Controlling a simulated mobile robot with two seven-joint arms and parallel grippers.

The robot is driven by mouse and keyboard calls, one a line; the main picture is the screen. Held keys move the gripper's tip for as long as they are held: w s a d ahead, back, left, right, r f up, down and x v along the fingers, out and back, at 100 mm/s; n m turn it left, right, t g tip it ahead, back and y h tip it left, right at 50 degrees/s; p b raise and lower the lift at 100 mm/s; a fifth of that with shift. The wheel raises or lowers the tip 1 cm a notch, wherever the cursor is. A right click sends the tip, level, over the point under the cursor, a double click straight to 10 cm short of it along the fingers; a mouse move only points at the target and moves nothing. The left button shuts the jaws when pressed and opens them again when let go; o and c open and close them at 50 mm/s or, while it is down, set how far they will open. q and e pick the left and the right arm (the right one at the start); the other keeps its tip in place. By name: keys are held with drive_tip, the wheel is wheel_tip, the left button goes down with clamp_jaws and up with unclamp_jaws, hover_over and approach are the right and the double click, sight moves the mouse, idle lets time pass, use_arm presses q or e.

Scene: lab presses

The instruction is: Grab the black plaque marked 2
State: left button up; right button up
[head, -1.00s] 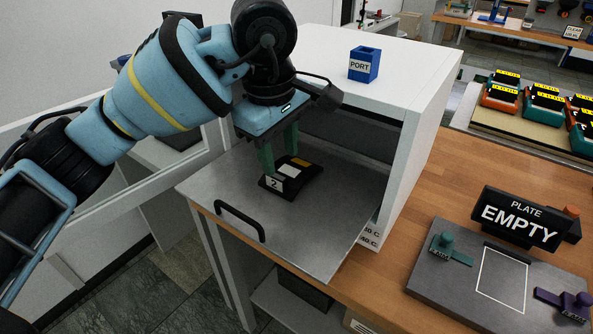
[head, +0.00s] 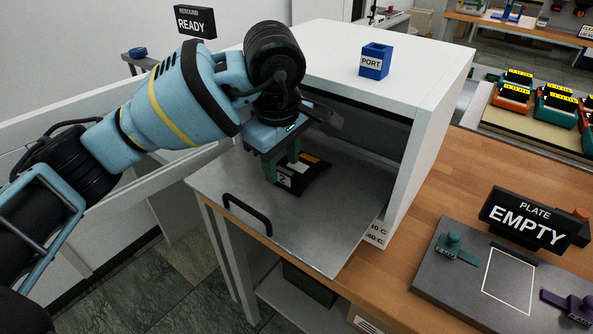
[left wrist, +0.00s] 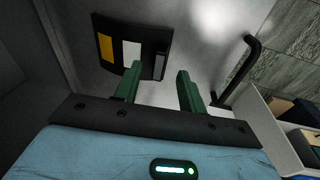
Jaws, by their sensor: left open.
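The black plaque marked 2 (head: 313,181) lies on the grey lowered door (head: 330,235) of the white cabinet, in front of its opening. It has a white label with a 2 on its near end and white and yellow patches on top. My left gripper (head: 283,174) is open, its green fingers pointing down beside the plaque's near end and hiding part of it. In the left wrist view the plaque (left wrist: 117,47) lies beyond the fingers (left wrist: 158,85), mostly to the left, with one finger overlapping its edge. My right gripper is not in view.
The door has a black handle (head: 247,214) at its front edge. The white cabinet (head: 430,110) rises behind, with a blue PORT box (head: 374,61) on top. A grey fixture with an EMPTY sign (head: 524,220) stands on the wooden bench at right.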

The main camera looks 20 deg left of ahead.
use_arm(q)
drive_tip(key=shift+w+f, duration=0.2)
drive_tip(key=shift+f, duration=0.9)
clamp_jaws()
drive_tip(key=shift+r, duration=0.15)
